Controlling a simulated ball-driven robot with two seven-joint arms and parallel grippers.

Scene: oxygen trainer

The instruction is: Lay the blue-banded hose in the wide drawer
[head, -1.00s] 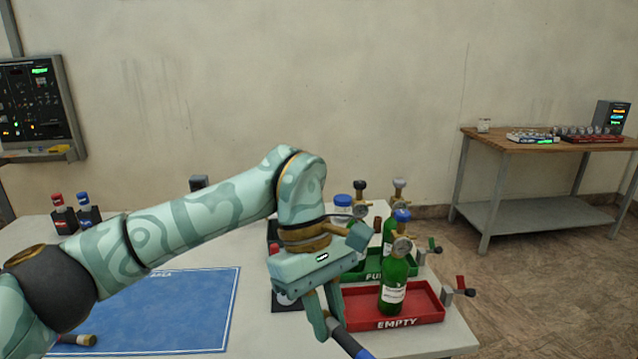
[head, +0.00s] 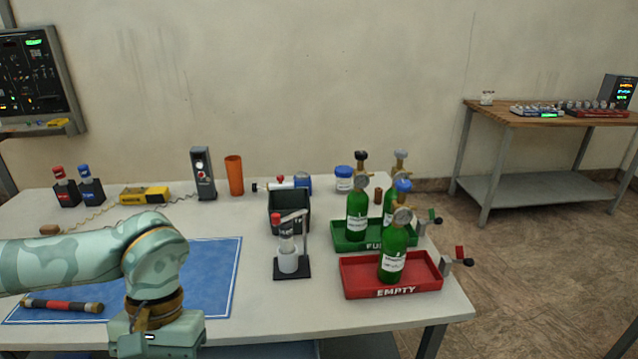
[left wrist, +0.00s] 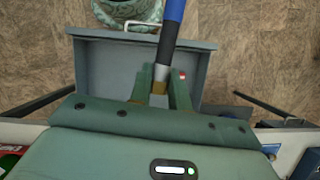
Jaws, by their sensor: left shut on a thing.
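My left gripper (left wrist: 160,88) is shut on the blue-banded hose (left wrist: 172,18), a dark tube with a blue band and a grey end between the fingers. In the left wrist view the hose runs up and out at the top edge. An open grey-green drawer (left wrist: 100,75) lies below the gripper, and its inside looks empty where it shows. The hose is over the drawer; I cannot tell its height above the floor of it. In the head view the fingers and hose are below the frame. My right gripper is not in view.
A red-banded hose (head: 60,305) lies on the blue mat (head: 215,290). A green tray (head: 340,240) and a red tray (head: 365,290) hold green bottles at the table's right. A small stand (head: 292,275) and a black bin (head: 288,215) stand mid-table.

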